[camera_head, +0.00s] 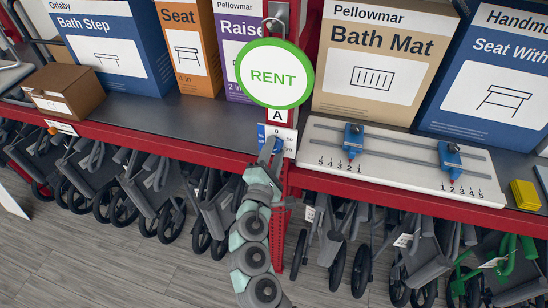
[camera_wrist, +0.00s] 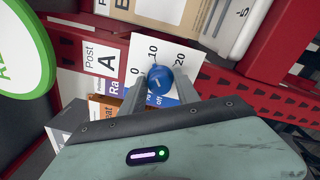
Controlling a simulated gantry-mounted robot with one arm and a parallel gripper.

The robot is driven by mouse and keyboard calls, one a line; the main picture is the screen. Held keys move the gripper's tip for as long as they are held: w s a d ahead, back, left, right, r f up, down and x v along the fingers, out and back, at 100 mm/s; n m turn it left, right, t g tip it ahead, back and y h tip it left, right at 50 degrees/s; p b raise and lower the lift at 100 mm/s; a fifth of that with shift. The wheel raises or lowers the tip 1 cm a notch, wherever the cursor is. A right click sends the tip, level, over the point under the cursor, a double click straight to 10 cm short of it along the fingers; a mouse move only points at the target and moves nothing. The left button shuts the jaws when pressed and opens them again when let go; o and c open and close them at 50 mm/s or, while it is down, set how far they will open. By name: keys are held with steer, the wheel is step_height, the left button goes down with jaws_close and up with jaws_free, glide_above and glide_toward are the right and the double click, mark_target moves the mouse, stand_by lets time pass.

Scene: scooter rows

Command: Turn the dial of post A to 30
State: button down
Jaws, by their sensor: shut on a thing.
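The blue dial (camera_wrist: 161,77) of post A sits on a white scale plate (camera_wrist: 185,50) with 0, 10 and 20 readable in the wrist view. A short pale mark shows on the dial, but I cannot tell which number it points at. No 30 is visible there. My gripper (camera_wrist: 160,86) has one finger on each side of the dial and is shut on it. In the head view my gripper (camera_head: 269,150) reaches the plate (camera_head: 284,136) below the A label (camera_head: 277,116) and hides the dial.
A green RENT sign (camera_head: 274,74) hangs just above the post. A white slider board (camera_head: 395,160) with two blue sliders lies to the right. Boxes, including a Bath Mat box (camera_head: 380,65), stand on the shelf behind. Folded scooters (camera_head: 345,235) fill the space below the red shelf edge.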

steer(key=m+b, duration=0.3)
steer(key=m, duration=0.1)
steer(key=shift+f, duration=0.2)
steer(key=m+b, duration=0.2)
steer(key=b, duration=0.1)
steer(key=shift+f+m, duration=0.15)
steer(key=shift+m, duration=0.25)
steer(key=shift+m+h+b, duration=0.4)
steer(key=shift+m+b, duration=0.6)
steer(key=shift+b, duration=0.05)
steer(key=m+b, duration=0.2)
steer(key=shift+m+b, duration=0.4)
steer(key=m+b, duration=0.4)
steer(key=shift+m, duration=0.3)
steer(key=m+b, duration=0.4)
steer(key=shift+a+m, duration=0.1)
steer(key=shift+m, duration=0.2)
steer(key=m+b, duration=0.2)
steer(key=m, duration=0.1)
steer(key=m+b, duration=0.1)
steer(key=m, duration=0.1)
steer(key=shift+r+g+b, duration=0.3)
steer(key=shift+b, duration=0.05)
steer(key=shift+m, duration=0.3)
